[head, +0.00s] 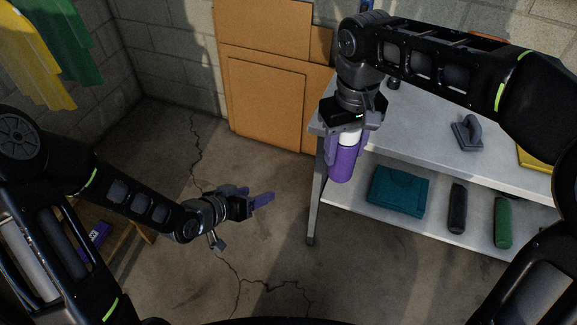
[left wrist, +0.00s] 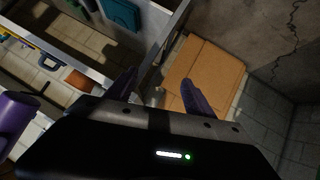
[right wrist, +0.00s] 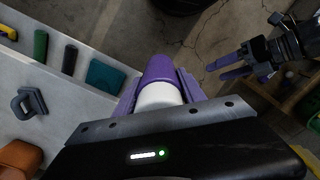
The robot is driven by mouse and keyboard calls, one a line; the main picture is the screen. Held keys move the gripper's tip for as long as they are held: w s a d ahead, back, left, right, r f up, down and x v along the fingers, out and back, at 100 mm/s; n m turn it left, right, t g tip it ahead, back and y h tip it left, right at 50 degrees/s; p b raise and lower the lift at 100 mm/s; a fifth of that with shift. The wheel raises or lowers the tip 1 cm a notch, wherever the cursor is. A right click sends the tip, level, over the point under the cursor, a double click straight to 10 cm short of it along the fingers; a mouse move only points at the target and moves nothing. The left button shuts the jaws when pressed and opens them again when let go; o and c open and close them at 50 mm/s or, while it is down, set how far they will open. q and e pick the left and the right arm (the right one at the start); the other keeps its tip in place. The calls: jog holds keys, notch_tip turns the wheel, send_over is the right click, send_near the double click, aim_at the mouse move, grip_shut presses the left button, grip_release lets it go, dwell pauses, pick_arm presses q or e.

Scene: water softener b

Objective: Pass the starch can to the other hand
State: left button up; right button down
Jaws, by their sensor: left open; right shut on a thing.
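The starch can (head: 342,162) is a purple cylinder with a white top. My right gripper (head: 350,135) is shut around its upper part and holds it hanging upright by the left end of the table. In the right wrist view the can (right wrist: 160,78) lies between the purple fingers. My left gripper (head: 260,198) is open and empty, left of and lower in the head view than the can, clearly apart from it. It also shows in the right wrist view (right wrist: 234,66). In the left wrist view a purple cylinder (left wrist: 12,118), apparently the can, shows at the left edge.
A grey table (head: 420,130) with a lower shelf stands at right. The shelf holds a folded teal cloth (head: 398,191), a dark roll (head: 457,208) and a green roll (head: 503,222). Cardboard (head: 265,90) leans on the back wall. The floor between the grippers is clear.

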pick_arm(q)
jog(key=shift+o, duration=0.8)
notch_tip(320, 180, up, 10)
jog(key=w+d+m+t+h, duration=0.1)
jog(key=d+m+h, duration=0.1)
jog(key=m+h, duration=0.1)
jog(key=shift+w+d+r+m+t+h, duration=0.2)
jog(key=shift+d+r+m+t+h, duration=0.15)
jog(key=shift+m, duration=0.25)
jog(key=m+g+h, duration=0.4)
jog(key=m+h, duration=0.3)
send_near(344, 153)
notch_tip(344, 153, down, 3)
jog(key=w+a, duration=0.1)
jog(key=shift+w+a+r+t+y, duration=0.1)
jog(key=shift+w+r+t+y, duration=0.1)
jog(key=shift+r+t+y, duration=0.05)
jog(key=x, duration=1.2)
jog(key=shift+f, duration=0.1)
jog(key=shift+c, duration=0.3)
